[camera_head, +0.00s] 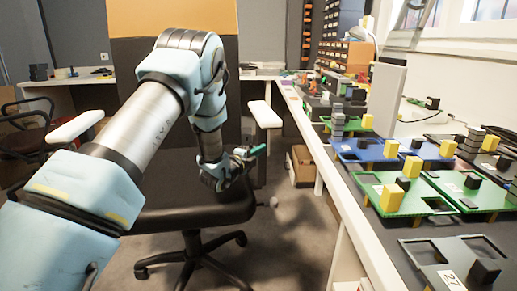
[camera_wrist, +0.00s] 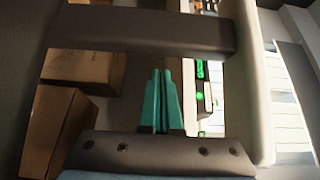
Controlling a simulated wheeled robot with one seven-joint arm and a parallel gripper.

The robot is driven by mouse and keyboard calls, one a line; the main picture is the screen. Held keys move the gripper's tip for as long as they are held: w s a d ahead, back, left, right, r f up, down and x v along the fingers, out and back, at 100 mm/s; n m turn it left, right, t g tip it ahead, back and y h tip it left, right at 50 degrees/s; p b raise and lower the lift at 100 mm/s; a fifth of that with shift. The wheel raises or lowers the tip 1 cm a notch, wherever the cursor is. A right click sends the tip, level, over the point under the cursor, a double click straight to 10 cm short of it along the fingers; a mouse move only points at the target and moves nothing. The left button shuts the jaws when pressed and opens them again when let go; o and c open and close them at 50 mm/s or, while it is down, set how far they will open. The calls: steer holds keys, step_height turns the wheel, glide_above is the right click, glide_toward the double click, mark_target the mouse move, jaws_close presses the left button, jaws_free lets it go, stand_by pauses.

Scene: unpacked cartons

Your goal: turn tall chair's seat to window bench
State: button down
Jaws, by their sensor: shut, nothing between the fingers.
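The tall chair has a black seat (camera_head: 190,208) on a star base. A high dark back with an orange top rises behind it, and it has pale armrests. The window bench (camera_head: 345,205) runs along the right side under the window. My gripper (camera_head: 255,152) is above the right part of the seat, beside the right armrest (camera_head: 265,115). In the wrist view, its teal fingers (camera_wrist: 161,75) are shut and empty. A dark bar (camera_wrist: 140,30) crosses beyond them, and a pale upright part stands to the right. Whether the fingers touch the chair cannot be told.
Green and blue boards (camera_head: 385,192) with yellow blocks crowd the window bench. A carton (camera_head: 302,165) stands on the floor by the bench, and brown cartons (camera_wrist: 85,65) show in the wrist view. Another chair (camera_head: 25,135) is at the left.

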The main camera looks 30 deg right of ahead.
steer(key=shift+w+d, duration=0.2)
steer(key=shift+w, duration=0.35)
steer(key=shift+w+d, duration=0.15)
steer(key=shift+w, duration=0.35)
